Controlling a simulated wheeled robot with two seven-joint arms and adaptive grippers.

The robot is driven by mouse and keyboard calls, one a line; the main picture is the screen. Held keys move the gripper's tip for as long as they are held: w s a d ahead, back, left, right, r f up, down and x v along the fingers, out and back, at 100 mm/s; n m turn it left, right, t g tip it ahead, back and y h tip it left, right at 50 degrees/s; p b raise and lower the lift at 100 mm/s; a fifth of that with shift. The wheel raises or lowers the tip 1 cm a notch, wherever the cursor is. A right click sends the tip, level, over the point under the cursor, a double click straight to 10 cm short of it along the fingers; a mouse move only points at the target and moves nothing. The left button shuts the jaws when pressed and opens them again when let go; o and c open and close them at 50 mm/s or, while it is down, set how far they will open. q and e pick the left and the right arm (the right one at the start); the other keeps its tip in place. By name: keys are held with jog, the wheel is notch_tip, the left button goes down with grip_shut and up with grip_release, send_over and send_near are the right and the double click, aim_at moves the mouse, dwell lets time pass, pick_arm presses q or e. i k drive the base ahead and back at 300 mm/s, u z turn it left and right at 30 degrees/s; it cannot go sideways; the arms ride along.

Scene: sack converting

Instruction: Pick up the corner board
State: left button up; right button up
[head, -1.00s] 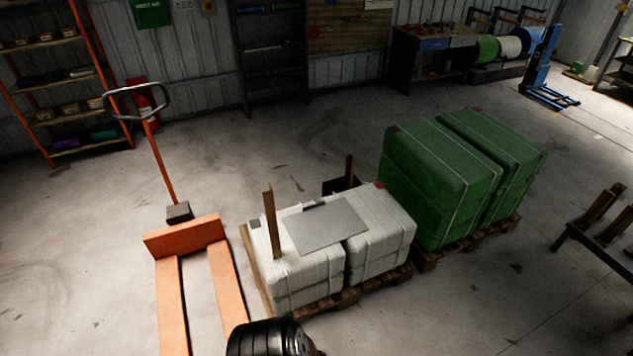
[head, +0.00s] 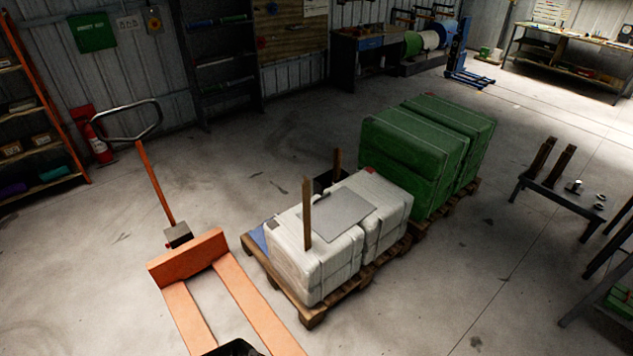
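A tall, narrow brown board (head: 307,214) stands upright at the near side of the white wrapped sacks (head: 312,262) on a wooden pallet. A second brown upright (head: 338,160) shows behind the sacks, its lower part hidden. Two more brown angled boards (head: 543,155) (head: 565,162) lean on a dark low stand (head: 548,197) at the right. I cannot tell for sure which of these is the corner board. Neither gripper is in view. Only a dark part, probably mine, shows at the bottom edge.
An orange pallet jack (head: 190,257) stands left of the white stack, its handle raised. A grey sheet (head: 335,215) lies on the sacks. Green wrapped bales (head: 412,165) stand on a pallet behind. A dark frame edges in at the lower right. The floor between pallets and stand is clear.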

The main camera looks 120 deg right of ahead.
aim_at(338, 157)
jog(key=i, duration=2.1)
jog(key=z, duration=2.85)
jog(key=i, duration=6.6)
jog(key=z, duration=1.5)
